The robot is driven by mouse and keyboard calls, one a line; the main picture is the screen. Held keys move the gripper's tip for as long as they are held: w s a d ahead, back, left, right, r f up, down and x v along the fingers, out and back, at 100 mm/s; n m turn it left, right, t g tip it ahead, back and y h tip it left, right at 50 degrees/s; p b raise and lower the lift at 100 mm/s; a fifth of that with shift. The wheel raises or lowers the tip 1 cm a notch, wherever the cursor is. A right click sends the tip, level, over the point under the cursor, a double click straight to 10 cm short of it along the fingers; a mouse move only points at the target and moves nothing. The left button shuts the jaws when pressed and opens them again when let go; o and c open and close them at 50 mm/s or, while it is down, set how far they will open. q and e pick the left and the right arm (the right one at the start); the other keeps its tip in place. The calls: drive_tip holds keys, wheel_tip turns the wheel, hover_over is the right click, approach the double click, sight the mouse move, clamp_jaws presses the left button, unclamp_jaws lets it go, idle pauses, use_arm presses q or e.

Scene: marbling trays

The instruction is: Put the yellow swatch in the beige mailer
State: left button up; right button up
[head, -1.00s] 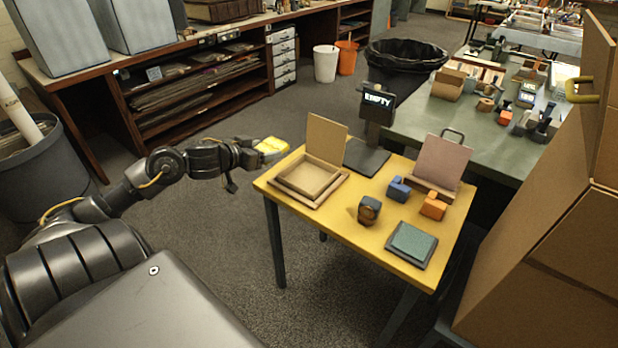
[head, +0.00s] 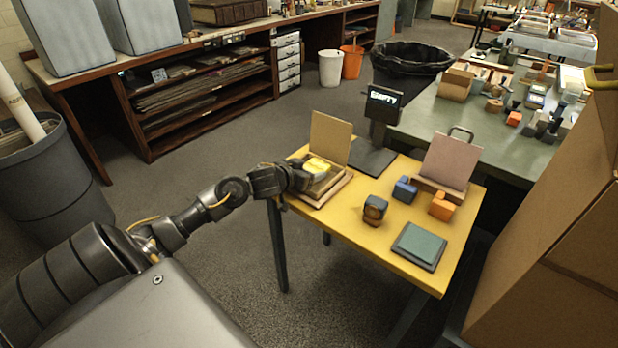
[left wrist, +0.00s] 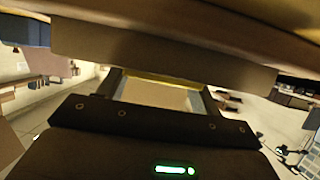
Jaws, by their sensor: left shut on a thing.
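The yellow swatch (head: 317,166) is in my left gripper (head: 307,174), which is shut on it. They are over the left part of the beige mailer. The mailer's tray (head: 336,191) sits open on the yellow table's far left corner, with its lid (head: 331,137) standing up behind. The gripper and swatch hide much of the tray's inside, and I cannot tell whether the swatch touches its floor. In the left wrist view a thin yellow edge (left wrist: 160,81) shows between the fingers. My right gripper is not in view.
The yellow table (head: 337,226) also holds a dark-blue-topped block (head: 374,209), a blue block (head: 404,190), an orange block (head: 442,207), a teal pad (head: 419,243) and a pinkish open mailer (head: 447,161). A display (head: 383,104) stands behind.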

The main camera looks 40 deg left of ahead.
use_arm(q)
drive_tip(key=shift+f, duration=1)
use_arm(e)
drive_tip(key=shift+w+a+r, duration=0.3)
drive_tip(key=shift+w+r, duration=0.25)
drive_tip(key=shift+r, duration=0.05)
use_arm(q)
drive_tip(key=shift+f, duration=0.1)
drive_tip(key=o, duration=1)
drive_tip(key=shift+s+r, duration=0.2)
drive_tip(key=shift+s, duration=0.1)
drive_tip(key=p+v, duration=0.1)
drive_tip(key=v, duration=1)
drive_tip(key=shift+s+p, duration=0.2)
drive_tip(key=shift+p, duration=0.15)
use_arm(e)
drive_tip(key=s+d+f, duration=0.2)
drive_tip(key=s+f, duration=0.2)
use_arm(q)
drive_tip(key=shift+r, duration=0.15)
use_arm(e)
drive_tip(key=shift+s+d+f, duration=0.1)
